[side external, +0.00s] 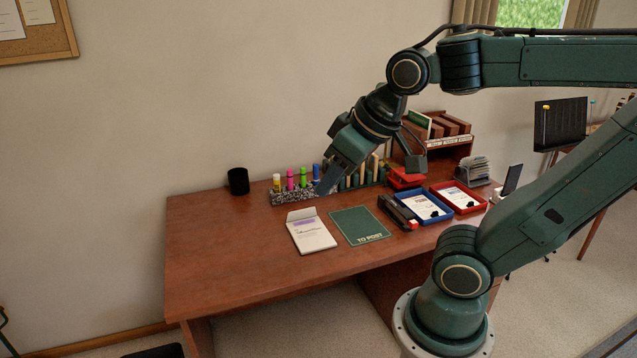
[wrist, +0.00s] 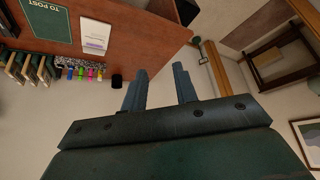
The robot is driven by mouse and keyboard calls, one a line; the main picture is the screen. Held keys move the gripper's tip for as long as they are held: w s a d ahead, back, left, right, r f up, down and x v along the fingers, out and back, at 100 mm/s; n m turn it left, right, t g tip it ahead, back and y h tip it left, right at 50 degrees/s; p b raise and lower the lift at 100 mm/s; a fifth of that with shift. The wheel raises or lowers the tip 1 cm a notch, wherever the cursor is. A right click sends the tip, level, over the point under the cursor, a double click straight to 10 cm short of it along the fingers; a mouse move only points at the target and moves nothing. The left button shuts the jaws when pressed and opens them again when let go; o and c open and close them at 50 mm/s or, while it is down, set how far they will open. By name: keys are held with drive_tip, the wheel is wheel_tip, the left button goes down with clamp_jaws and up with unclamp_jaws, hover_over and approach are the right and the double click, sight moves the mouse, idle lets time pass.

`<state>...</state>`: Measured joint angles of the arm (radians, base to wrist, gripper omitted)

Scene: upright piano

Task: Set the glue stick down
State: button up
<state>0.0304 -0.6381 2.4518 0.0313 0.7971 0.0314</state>
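I cannot make out a glue stick for certain in either view. Several coloured sticks (side external: 290,180), with yellow, pink, green and blue among them, stand in a speckled holder (side external: 280,198) at the back of the desk; they also show small in the wrist view (wrist: 90,73). My gripper (side external: 326,187) points down and left, and in the side view it overlaps the right part of the holder. In the wrist view my gripper (wrist: 159,86) has its two fingers apart with nothing between them. Whether it touches anything is not shown.
A black cup (side external: 238,181) stands left of the holder. A notepad (side external: 310,233) and a green "TO POST" mat (side external: 359,225) lie in front. A blue tray (side external: 424,207) and red tray (side external: 459,197) sit to the right. The desk's left part (side external: 220,250) is clear.

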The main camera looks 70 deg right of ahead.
drive_tip(key=shift+n, duration=0.5)
drive_tip(key=s, duration=0.1)
drive_tip(key=s+a, duration=0.1)
drive_tip(key=s, duration=0.2)
drive_tip(key=shift+a+f, duration=0.15)
drive_tip(key=shift+f, duration=0.25)
